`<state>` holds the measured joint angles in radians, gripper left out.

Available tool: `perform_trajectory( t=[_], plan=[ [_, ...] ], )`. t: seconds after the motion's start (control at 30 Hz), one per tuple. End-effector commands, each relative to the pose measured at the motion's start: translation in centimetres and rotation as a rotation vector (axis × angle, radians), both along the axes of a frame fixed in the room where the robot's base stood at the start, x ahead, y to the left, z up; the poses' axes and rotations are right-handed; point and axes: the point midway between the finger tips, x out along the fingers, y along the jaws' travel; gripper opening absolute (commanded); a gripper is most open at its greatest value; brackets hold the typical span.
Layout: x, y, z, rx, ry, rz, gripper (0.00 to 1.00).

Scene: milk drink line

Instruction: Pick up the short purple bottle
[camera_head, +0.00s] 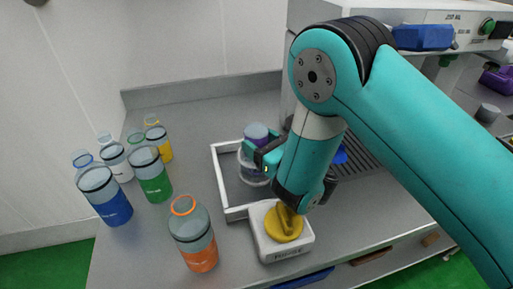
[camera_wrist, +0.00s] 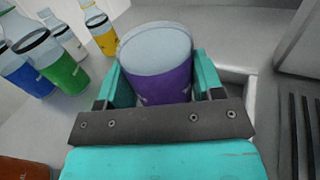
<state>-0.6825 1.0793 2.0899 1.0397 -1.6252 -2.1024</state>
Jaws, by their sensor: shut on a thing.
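The short purple bottle (camera_wrist: 160,72) is between my gripper's fingers in the wrist view, with a pale translucent upper part and a purple lower part. In the head view the bottle (camera_head: 256,131) is partly hidden by my gripper (camera_head: 262,155) and wrist. My gripper is shut on its sides; the teal fingers flank it in the wrist view (camera_wrist: 163,86). The bottle stands roughly upright inside or just above the white-rimmed tray (camera_head: 229,190). I cannot tell whether its base touches the tray.
An orange bottle (camera_head: 195,239) stands at the front. Blue (camera_head: 108,200), green (camera_head: 152,178), white (camera_head: 115,160) and yellow (camera_head: 158,143) bottles stand at the left. A white box with a yellow knob (camera_head: 284,222) sits close below my wrist. A machine with a drip grille (camera_head: 372,170) is at the right.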

Motion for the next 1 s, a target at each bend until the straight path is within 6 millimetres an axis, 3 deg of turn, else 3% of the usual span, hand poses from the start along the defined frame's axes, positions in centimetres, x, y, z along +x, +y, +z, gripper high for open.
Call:
perform_trajectory(
  t=[0.2,0.37,0.57,0.8,1.0],
  plan=[
    [0.0,0.0,0.3,-0.001,-0.001,0.0,0.35],
    [0.0,0.0,1.7,-0.001,-0.001,0.001,0.35],
    [0.0,0.1,6.3,-0.001,-0.003,0.002,0.35],
    [0.0,0.0,13.9,0.0,0.0,0.0,0.35],
    [0.0,0.0,17.4,0.0,0.0,0.0,0.35]
  ],
)
